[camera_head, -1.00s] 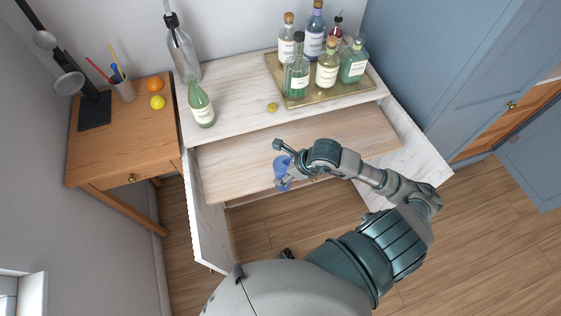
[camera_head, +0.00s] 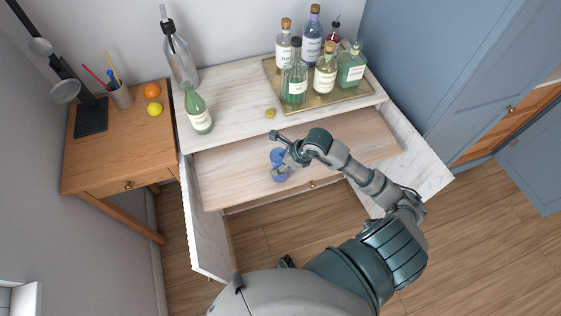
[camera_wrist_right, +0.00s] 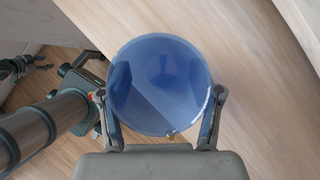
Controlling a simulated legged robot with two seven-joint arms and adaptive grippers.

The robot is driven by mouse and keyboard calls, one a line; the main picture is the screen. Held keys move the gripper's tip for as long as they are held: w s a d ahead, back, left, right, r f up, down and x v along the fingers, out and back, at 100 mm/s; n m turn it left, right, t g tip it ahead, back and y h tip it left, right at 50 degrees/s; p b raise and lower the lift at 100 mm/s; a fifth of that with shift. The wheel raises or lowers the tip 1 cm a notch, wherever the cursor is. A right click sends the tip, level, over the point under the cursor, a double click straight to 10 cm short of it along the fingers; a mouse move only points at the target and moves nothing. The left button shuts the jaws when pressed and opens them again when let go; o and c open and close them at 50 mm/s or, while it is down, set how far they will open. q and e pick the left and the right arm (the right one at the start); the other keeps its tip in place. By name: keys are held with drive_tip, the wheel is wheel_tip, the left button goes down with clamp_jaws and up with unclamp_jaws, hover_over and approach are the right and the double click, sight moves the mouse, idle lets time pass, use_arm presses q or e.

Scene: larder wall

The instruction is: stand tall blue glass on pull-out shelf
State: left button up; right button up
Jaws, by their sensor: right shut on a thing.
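The tall blue glass (camera_head: 277,157) is in my right gripper (camera_head: 283,170), over the front part of the wooden pull-out shelf (camera_head: 230,168) in the head view. In the right wrist view the glass (camera_wrist_right: 160,75) is seen from above, with a finger on each side of it. My right gripper (camera_wrist_right: 163,125) is shut on it. The glass looks upright. I cannot tell whether its base touches the shelf (camera_wrist_right: 250,75).
A marble counter (camera_head: 235,115) lies behind the shelf, with a green bottle (camera_head: 198,108), a small yellow-green thing (camera_head: 270,113) and a brass tray (camera_head: 335,97) of several bottles. Open white doors flank the shelf. A wooden side table (camera_head: 120,150) stands left. The shelf's left part is clear.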

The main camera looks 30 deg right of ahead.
drive_tip(key=shift+d, duration=0.1)
drive_tip(key=o, duration=1.4)
drive_tip(key=shift+d, duration=0.2)
drive_tip(key=shift+a, duration=0.1)
drive_tip(key=shift+a+r, duration=0.1)
drive_tip(key=shift+s+r, duration=0.1)
drive_tip(key=shift+r, duration=0.15)
drive_tip(key=v, duration=1.1)
drive_tip(key=shift+s, duration=0.2)
drive_tip(key=shift+d, duration=0.2)
